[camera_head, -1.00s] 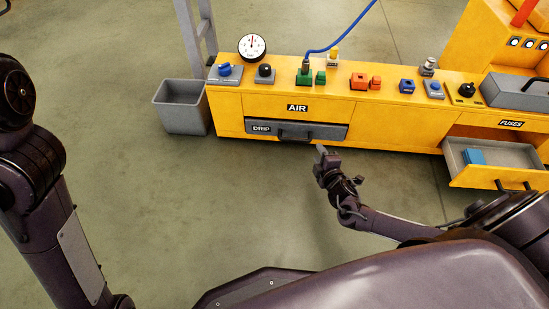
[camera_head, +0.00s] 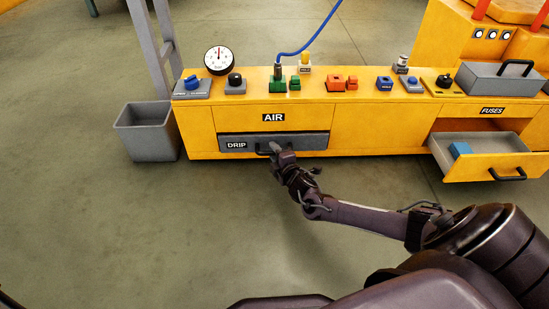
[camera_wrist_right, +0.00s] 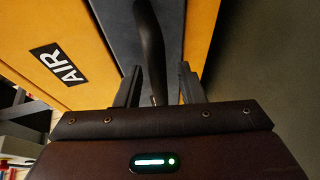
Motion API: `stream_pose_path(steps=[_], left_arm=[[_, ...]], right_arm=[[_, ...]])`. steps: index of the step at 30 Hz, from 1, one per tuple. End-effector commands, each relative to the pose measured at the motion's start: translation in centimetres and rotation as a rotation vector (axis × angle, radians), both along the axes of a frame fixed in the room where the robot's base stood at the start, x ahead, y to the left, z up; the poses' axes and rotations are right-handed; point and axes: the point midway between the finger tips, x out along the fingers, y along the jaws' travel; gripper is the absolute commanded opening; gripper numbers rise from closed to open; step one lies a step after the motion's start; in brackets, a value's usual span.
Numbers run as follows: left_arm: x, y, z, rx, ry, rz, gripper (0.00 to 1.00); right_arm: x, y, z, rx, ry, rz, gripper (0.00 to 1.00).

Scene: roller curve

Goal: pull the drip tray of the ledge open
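The drip tray (camera_head: 310,142) is a grey drawer front labelled DRIP, low in the yellow ledge (camera_head: 355,128) under the AIR label. It looks shut. Its dark bar handle (camera_head: 260,149) is partly hidden by my right gripper (camera_head: 273,147), which is at the tray front. In the right wrist view, the handle (camera_wrist_right: 150,45) reaches down between the two fingers of my right gripper (camera_wrist_right: 160,88). The fingers are apart, with a visible gap on the right side of the handle. The grey tray front (camera_wrist_right: 183,25) lies behind it. My left gripper is out of view.
The yellow FUSES drawer (camera_head: 480,168) stands open at the right with a blue block (camera_head: 459,149) inside. A grey bin (camera_head: 147,132) stands left of the ledge. Knobs, a gauge (camera_head: 218,60) and a blue cable (camera_head: 318,43) are on top. The floor in front is clear.

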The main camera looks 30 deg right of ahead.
Motion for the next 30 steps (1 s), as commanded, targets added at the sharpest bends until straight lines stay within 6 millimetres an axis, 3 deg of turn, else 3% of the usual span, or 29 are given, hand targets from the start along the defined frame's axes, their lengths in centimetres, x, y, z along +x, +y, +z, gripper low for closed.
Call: stream_pose_path(steps=[8, 17, 25, 30], left_arm=[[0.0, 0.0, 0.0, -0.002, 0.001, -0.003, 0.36], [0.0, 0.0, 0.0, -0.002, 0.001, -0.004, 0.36], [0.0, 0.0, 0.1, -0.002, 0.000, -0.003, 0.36], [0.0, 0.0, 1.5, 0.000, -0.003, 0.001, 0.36]], right_arm=[[0.2, 0.0, 0.0, 0.001, 0.000, 0.000, 0.35], [0.2, 0.0, 0.0, 0.001, 0.000, 0.000, 0.00], [0.1, 0.0, 0.0, 0.001, 0.000, 0.000, 0.00], [-1.1, 0.8, 0.4, 0.004, 0.002, 0.001, 0.00]])
